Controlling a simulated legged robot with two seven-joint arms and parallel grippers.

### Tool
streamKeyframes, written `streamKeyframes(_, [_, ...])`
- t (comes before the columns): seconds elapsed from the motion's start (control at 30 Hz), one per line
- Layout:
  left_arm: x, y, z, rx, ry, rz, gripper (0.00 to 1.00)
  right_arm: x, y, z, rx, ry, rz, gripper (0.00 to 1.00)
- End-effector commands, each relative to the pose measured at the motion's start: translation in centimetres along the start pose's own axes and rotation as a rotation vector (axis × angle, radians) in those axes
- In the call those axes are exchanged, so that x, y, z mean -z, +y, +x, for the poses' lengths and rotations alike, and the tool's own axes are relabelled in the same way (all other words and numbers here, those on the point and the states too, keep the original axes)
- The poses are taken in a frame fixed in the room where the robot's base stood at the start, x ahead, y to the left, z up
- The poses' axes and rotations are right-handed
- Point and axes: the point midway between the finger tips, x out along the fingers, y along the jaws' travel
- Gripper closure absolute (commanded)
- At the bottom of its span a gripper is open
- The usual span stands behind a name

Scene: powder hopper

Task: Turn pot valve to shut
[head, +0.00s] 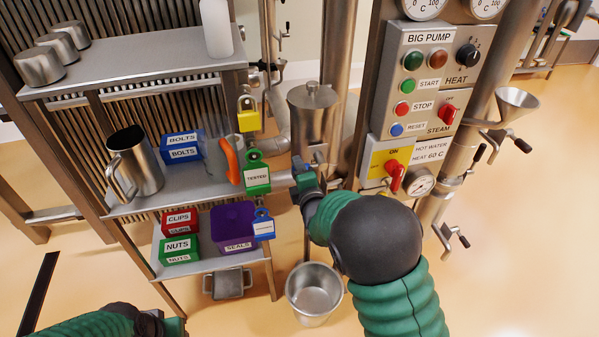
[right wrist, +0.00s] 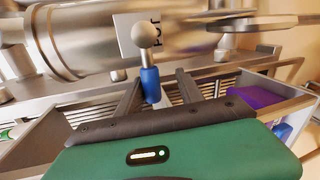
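The pot valve's handle shows in the right wrist view as a blue grip (right wrist: 150,84) below a silver ball (right wrist: 146,36). A white plate marked POT (right wrist: 140,38) is behind it, in front of a steel pipe. My right gripper (right wrist: 158,92) is open, with one finger on each side of the blue grip; I cannot tell whether either touches it.
A control panel (head: 412,95) with buttons and a red switch (head: 396,176) stands right of the pot. A shelf (head: 190,195) with labelled boxes and padlocks is at left. A steel bucket (head: 314,290) stands on the floor below.

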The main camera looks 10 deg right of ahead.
Motion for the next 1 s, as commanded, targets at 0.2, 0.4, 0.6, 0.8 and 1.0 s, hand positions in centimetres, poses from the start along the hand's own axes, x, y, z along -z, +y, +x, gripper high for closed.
streamKeyframes(0.2, [0.0,0.0,0.0,0.0,0.0,0.0,0.64,-0.1,0.1,0.0,-0.002,-0.002,0.001,0.57])
streamKeyframes(0.4, [0.1,0.0,-0.6,0.0,0.0,0.0,0.64,-0.1,0.4,-2.0,-0.002,-0.002,0.002,0.57])
streamKeyframes(0.6, [0.4,0.0,-1.8,0.0,0.0,0.0,0.64,0.0,0.4,-7.3,0.0,0.0,0.002,0.57])
streamKeyframes(0.8, [0.6,0.0,-2.5,0.0,0.0,0.0,0.64,0.0,0.1,-11.0,0.0,-0.001,0.001,0.57])
streamKeyframes(1.0, [0.6,0.0,-2.5,0.0,0.0,0.0,0.64,0.0,-0.1,-11.9,0.0,-0.002,0.0,0.57])
